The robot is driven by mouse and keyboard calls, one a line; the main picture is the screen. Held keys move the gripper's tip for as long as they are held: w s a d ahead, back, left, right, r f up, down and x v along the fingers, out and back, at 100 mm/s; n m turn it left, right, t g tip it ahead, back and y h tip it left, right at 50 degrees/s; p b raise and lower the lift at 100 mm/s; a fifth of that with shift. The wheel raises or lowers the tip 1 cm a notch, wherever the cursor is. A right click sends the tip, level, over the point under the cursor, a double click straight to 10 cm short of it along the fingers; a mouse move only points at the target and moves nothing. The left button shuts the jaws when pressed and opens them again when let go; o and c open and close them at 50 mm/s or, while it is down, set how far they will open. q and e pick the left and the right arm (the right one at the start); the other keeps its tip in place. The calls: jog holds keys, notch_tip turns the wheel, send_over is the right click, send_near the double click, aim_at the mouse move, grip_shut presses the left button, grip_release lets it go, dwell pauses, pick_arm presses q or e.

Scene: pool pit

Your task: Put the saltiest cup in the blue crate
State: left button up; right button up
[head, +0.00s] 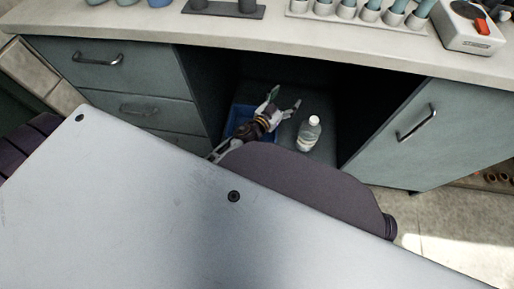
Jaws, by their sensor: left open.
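The blue crate (236,119) sits inside the dark open bay under the counter, partly hidden behind my left arm and the cabinet edge. My left gripper (284,98) is in the bay, just right of the crate's visible part. Its fingers are spread and nothing shows between them. Several cups (347,10) with teal upper parts stand in a white rack along the back of the counter. Several blue-grey cups (160,2) are cut off by the top edge at left. I cannot tell which cup is saltiest. My right gripper is not in view.
A clear bottle with a white cap (309,134) stands in the bay, right of my left gripper. A white device with a red part (472,24) sits on the counter (240,38) at far right. A dark stand (222,9) is at the back. Drawers and a door flank the bay.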

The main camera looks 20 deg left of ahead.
pick_arm(q)
jog(key=s+a+f+n+g+y, duration=0.3)
jog(key=s+a+f, duration=0.1)
jog(key=s, duration=0.1)
jog(key=s+d+f+g+h, duration=0.1)
jog(key=s+d+f+g, duration=0.1)
jog(key=s, duration=0.8)
jog(key=s+d+f+m+g+h, duration=0.1)
jog(key=s+d+f+g, duration=0.1)
jog(key=s+f+g, duration=0.2)
jog(key=s+g, duration=0.3)
jog(key=s, duration=0.2)
jog(key=shift+s+m+h, duration=0.3)
jog(key=shift+s, duration=0.1)
jog(key=shift+f+p, duration=0.25)
jog(key=shift+p, duration=0.55)
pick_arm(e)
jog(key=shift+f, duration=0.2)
